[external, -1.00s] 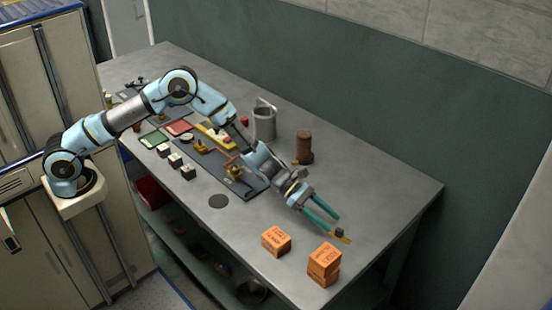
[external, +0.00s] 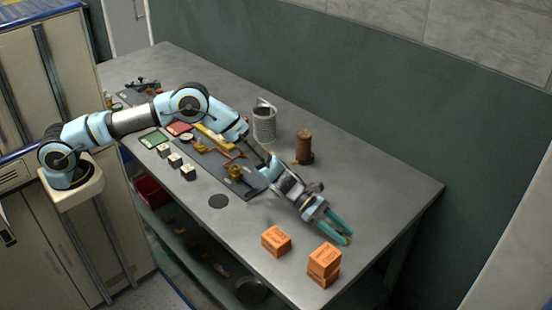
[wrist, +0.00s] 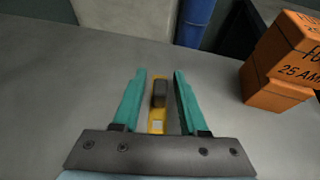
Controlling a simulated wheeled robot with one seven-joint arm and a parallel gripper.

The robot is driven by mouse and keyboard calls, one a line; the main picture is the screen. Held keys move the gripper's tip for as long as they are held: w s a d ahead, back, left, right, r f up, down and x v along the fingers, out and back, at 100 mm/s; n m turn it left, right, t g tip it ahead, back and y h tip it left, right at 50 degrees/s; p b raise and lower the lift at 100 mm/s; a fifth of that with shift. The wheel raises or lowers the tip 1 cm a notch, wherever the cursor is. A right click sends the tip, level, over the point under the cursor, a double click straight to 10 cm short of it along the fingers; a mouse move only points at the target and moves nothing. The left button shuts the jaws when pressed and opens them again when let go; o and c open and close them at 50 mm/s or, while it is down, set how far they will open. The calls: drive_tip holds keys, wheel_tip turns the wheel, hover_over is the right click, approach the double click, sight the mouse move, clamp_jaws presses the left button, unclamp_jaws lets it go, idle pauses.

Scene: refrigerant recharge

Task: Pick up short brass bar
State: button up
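The short brass bar (wrist: 157,114) lies on the grey bench, yellow with a dark block on its far part and a pale square near its close end. In the wrist view it runs lengthwise between the two green fingers of my gripper (wrist: 157,76), with a gap on each side. My gripper is open around the bar. In the external view my gripper (external: 346,239) is low over the bench, and its fingers hide most of the bar. Contact between fingers and bar cannot be seen.
Orange boxes (external: 324,259) are stacked near the bench's front right, and another orange box (external: 276,241) stands to their left. A brown cylinder (external: 304,146) and a grey container (external: 264,122) stand farther back. Bare bench (external: 385,195) lies to the right.

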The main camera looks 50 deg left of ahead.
clamp_jaws()
drive_tip(key=shift+r, duration=0.1)
idle(0.4)
